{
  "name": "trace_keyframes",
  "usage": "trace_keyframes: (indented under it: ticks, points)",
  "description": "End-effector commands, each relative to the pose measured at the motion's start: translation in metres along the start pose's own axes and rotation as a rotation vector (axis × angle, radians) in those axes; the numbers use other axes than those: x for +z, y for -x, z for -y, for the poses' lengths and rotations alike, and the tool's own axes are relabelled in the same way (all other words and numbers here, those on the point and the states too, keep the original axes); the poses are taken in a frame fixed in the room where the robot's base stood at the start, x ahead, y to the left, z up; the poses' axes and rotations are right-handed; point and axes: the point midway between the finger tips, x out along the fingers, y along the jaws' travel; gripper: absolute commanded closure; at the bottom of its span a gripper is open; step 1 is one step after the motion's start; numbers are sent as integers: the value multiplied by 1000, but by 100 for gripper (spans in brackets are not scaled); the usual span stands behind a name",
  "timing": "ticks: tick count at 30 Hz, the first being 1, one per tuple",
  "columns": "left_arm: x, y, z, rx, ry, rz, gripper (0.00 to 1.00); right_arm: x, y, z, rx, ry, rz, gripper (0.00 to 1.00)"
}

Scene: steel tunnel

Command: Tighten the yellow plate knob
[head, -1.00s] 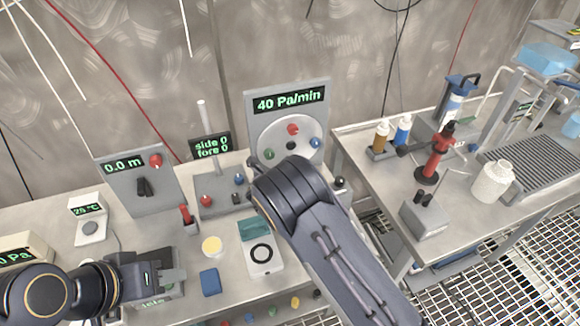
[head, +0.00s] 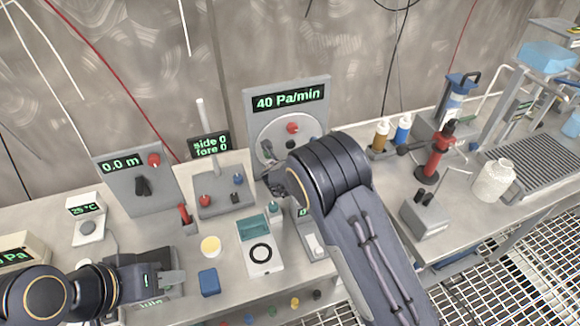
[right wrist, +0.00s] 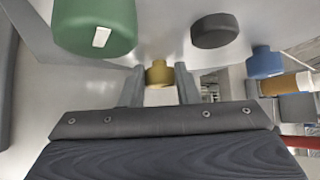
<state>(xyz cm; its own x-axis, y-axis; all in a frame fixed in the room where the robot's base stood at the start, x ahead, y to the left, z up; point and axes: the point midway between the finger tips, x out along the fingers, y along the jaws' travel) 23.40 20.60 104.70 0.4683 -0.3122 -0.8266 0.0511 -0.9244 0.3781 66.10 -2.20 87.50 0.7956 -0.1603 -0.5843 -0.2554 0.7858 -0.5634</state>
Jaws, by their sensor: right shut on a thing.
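The yellow plate knob (right wrist: 158,73) shows in the right wrist view, on the pale face of the round plate (right wrist: 75,80). My right gripper (right wrist: 159,88) has one finger on each side of it and is shut on it. In the head view the round plate (head: 262,132) stands upright in the panel reading 40 Pa/min (head: 290,101); my right arm hides its lower part and the yellow knob. My left gripper (head: 172,279) is at the lower left, far from the plate; I cannot tell whether its jaws are open.
Close to my right gripper are a green knob (right wrist: 95,25), a black knob (right wrist: 214,30) and a blue knob (right wrist: 264,62). A teal-topped device (head: 260,255), a blue block (head: 209,282) and a yellow-topped round thing (head: 210,246) are on the bench. A red stand (head: 436,153) is farther right.

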Motion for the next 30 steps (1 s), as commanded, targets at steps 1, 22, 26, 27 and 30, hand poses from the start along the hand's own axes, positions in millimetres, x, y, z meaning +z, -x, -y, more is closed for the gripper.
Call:
trace_keyframes:
  ticks: [1,22,26,27,30]
  points:
    - [1,-2,1,0,0,0,64,-1,-1,1,23,-26,0,94]
    - [3,-6,3,0,0,0,64,0,0,2,170,-169,0,94]
    - [3,-6,3,0,0,0,64,0,0,2,170,-168,0,94]
    - [3,-6,3,0,0,0,64,0,0,2,170,-168,0,94]
    - [3,-6,3,0,0,0,64,0,0,2,169,-168,-1,66]
